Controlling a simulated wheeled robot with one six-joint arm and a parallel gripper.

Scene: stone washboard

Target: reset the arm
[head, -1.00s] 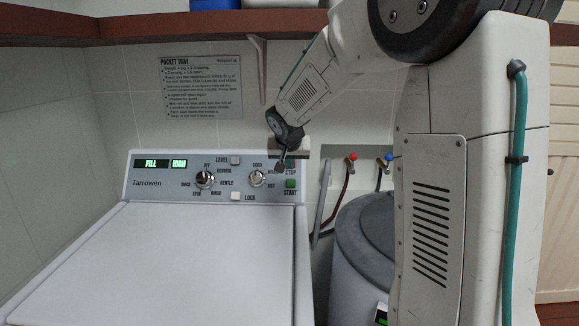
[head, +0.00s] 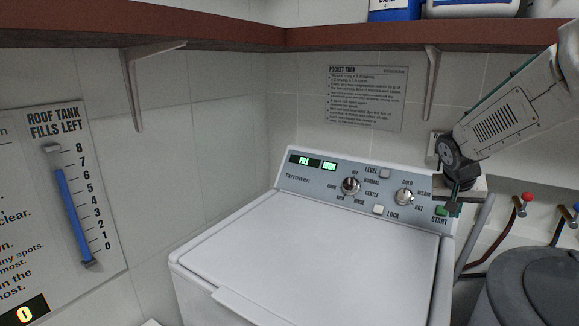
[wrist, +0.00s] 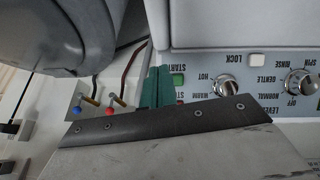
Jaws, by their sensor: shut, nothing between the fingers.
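My gripper (head: 452,207) is at the right end of the washer's control panel in the head view, pointing down, close beside the green START button (head: 441,210). In the wrist view my gripper's teal fingers (wrist: 157,88) are together with nothing between them, beside the START button (wrist: 177,80). I cannot tell whether the fingertips touch the panel. My arm reaches in from the right edge of the head view. The washer (head: 310,250) has its lid shut, and its display (head: 312,162) reads FILL and HIGH.
A shelf (head: 200,38) with a bracket (head: 430,85) runs above. Red (head: 527,197) and blue (head: 576,208) taps with hoses and a grey bin (head: 535,285) are at the right. A roof tank gauge (head: 75,215) hangs at the left.

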